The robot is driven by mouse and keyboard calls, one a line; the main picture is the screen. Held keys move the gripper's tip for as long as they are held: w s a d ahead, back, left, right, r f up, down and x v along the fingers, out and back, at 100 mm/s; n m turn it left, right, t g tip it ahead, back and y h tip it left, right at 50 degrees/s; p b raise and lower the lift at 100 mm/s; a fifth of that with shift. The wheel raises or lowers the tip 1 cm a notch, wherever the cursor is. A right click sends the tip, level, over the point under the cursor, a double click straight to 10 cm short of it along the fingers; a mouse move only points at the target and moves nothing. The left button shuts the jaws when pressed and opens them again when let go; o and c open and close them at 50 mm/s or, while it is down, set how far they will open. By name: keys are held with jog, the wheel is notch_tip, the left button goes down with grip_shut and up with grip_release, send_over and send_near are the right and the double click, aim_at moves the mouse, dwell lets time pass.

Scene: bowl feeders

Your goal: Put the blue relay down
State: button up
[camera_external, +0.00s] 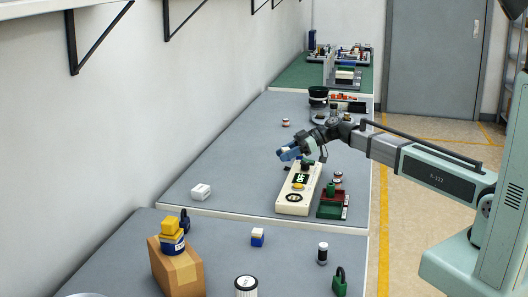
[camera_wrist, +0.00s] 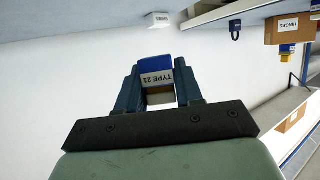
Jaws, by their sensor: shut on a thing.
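The blue relay (camera_wrist: 157,77), a small blue and white block marked "TYPE 21", sits between the two fingers in the wrist view. My gripper (camera_wrist: 158,88) is shut on it. In the external view, my gripper (camera_external: 289,152) is held above the middle grey table (camera_external: 228,172), just behind and left of a cream device with a green display (camera_external: 299,187). The relay is small and hard to separate from the blue fingers there. A similar blue and white block (camera_external: 258,237) stands on the near table.
A white box (camera_external: 201,191) lies left on the middle table. A red and green tray (camera_external: 332,205) stands right of the device. A cardboard box (camera_external: 179,269) with a yellow and blue item on top is on the near table. The middle table's left part is mostly clear.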

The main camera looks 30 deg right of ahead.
jog(key=s+a+r+n+g, duration=0.1)
jog(key=s+a+n+g, duration=0.15)
jog(key=a, duration=1.25)
jog(key=s+a+r+n+g, duration=0.1)
jog(key=s+a+n+g, duration=0.15)
jog(key=a, duration=1.15)
jog(key=s+a+r+n+g, duration=0.1)
jog(key=s+a+n+g, duration=0.2)
jog(key=a, duration=1.2)
jog(key=g, duration=0.1)
send_over(155, 218)
jog(key=shift+r+h, duration=0.15)
jog(key=shift+h, duration=0.15)
jog(key=shift+m, duration=0.3)
jog(key=shift+f, duration=5)
jog(key=shift+f, duration=0.15)
jog(key=o, duration=1)
jog(key=shift+o, duration=0.2)
jog(key=shift+w+d+r, duration=0.1)
jog(key=shift+d+r, duration=0.1)
jog(key=shift+r, duration=0.05)
jog(key=v, duration=1.1)
jog(key=shift+d+r, duration=0.2)
jog(key=shift+r, duration=0.05)
